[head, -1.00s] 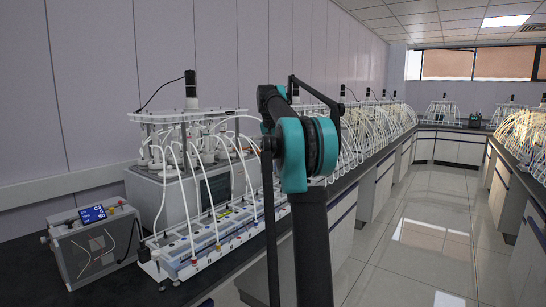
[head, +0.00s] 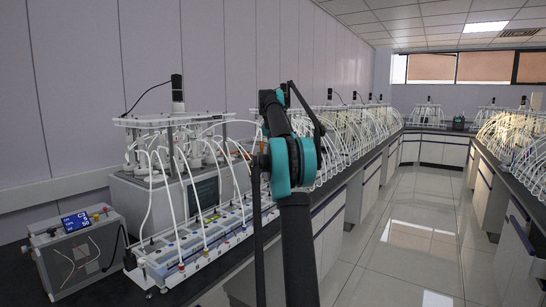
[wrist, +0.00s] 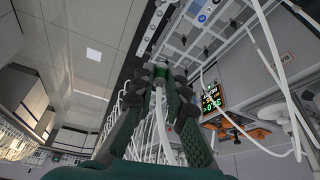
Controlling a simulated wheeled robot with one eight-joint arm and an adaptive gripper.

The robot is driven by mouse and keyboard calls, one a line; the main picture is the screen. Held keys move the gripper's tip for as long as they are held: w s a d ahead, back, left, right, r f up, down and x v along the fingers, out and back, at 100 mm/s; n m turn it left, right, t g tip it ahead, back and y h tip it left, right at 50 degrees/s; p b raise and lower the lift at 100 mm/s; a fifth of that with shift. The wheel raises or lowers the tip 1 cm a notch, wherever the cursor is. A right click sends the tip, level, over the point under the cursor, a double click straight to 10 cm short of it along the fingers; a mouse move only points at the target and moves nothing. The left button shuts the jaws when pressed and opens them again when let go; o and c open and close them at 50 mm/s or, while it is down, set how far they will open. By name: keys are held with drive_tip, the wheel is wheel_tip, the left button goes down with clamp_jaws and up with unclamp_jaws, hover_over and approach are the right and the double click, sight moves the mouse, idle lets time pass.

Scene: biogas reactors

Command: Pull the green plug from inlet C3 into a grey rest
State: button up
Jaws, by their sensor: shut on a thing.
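My gripper (wrist: 165,78) shows in the wrist view with its dark fingers closed together. Something green (wrist: 168,73), which looks like the green plug, sits between the fingertips, mostly hidden by them. A white tube (wrist: 160,118) runs down from the fingertips between the fingers. In the head view my arm hides the gripper. A long white inlet block (head: 190,248) with coloured marks and white tubes lies along the bench front. I cannot read its labels, so I cannot pick out C3 or a grey rest for certain.
A grey control box (head: 78,250) with a blue display stands at the left of the bench. A reactor rig (head: 175,130) with several looping white tubes stands behind the inlet block. The aisle floor (head: 410,235) at the right is clear. A lit display (wrist: 211,98) shows in the wrist view.

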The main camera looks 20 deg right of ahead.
drive_tip(key=w+d, duration=0.1)
drive_tip(key=d, duration=0.1)
drive_tip(key=w+d, duration=0.2)
idle(0.3)
drive_tip(key=shift+f, duration=0.15)
drive_tip(key=shift+f, duration=11.05)
drive_tip(key=shift+f, duration=0.75)
